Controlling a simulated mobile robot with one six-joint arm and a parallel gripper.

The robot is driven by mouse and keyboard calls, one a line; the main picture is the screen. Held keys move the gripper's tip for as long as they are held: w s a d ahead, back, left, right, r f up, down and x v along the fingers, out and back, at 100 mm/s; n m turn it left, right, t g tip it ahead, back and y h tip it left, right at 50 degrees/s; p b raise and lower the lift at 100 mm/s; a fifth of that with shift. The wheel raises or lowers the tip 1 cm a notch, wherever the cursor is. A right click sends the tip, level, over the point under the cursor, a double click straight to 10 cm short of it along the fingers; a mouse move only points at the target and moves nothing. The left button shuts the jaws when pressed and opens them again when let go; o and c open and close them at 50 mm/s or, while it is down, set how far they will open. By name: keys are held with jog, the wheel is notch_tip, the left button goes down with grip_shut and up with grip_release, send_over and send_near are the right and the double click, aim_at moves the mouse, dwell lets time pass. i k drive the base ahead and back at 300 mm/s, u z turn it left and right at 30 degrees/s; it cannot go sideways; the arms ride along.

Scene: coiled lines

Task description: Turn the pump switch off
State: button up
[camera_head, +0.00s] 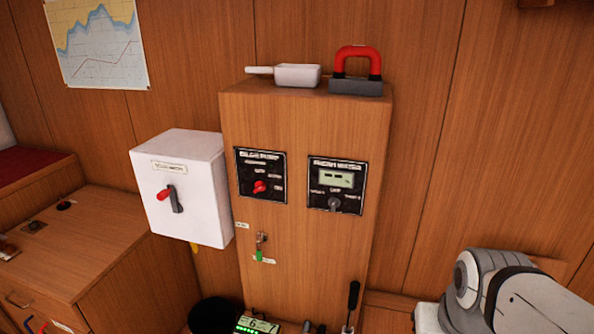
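The bilge pump panel (250,175) is a black plate on the upper left front of the wooden cabinet. Its red switch knob (260,187) sits low on the plate, with small position labels around it. The labels are too small to read, so I cannot tell which position the knob points to. Part of my grey and white arm shows at the lower right, well away from the panel. My gripper is not in view.
Beside it is a second black panel (335,184) with a display and grey knob. A white switch box (190,185) with a red-tipped lever juts out at left. A green-tagged key (260,248) hangs below. A white scoop (297,75) and red-handled block (357,70) stand on top.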

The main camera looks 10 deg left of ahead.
aim_at(260, 186)
jog(key=z, duration=2.15)
jog(key=k, duration=1.35)
jog(key=u, duration=1.3)
jog(key=i, duration=1)
jog(key=u, duration=0.1)
